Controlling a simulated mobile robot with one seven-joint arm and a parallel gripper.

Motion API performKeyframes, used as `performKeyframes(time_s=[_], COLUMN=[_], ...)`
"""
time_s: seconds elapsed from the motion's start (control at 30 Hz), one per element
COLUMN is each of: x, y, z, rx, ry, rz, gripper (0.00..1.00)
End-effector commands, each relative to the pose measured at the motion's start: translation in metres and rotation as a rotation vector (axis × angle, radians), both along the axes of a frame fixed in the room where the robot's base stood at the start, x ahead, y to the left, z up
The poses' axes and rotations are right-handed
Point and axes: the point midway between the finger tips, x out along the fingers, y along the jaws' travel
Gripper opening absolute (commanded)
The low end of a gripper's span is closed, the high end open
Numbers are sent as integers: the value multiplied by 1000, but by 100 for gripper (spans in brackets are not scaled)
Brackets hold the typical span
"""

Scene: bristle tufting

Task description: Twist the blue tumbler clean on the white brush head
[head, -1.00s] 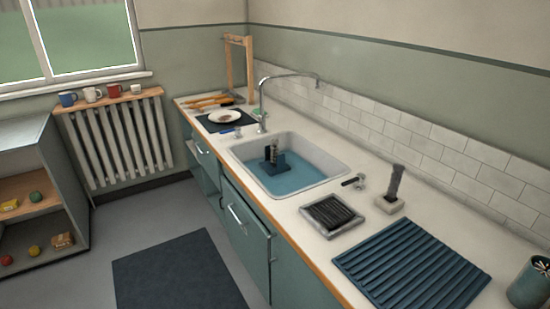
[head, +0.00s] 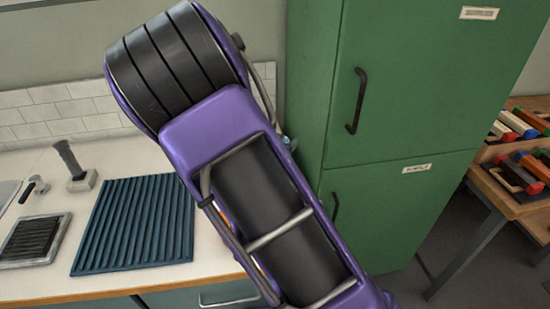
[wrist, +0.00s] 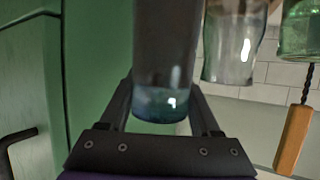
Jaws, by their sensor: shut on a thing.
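In the wrist view a dark, see-through tumbler (wrist: 165,50) with a blue tint at its lower end stands between the two black fingers. My gripper (wrist: 162,92) is shut on it. The tumbler's upper end runs out of the picture. In the head view my arm covers the gripper and the tumbler. A dark grey upright brush (head: 68,155) on a pale block stands on the counter at the left. I cannot make out the white brush head in the current views.
A clear glass (wrist: 232,45) and a green glass (wrist: 301,30) are close right of the tumbler, near a wooden-handled tool (wrist: 293,140). A tall green cabinet (head: 420,90) stands right of my arm. The counter holds a ribbed blue mat (head: 135,225) and a dark-ridged tray (head: 35,240).

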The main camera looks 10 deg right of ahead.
Motion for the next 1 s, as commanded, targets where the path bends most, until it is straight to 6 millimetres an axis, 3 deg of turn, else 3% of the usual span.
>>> performKeyframes(time_s=[0.43,0.83,0.87,1.0], x=[0,0,0,0], y=[-1,0,0,0], z=[-51,-57,-56,-56], rx=[-1,1,1,1], ry=[-2,-3,-2,-2], rz=[-1,0,1,1], gripper=[0,0,67,93])
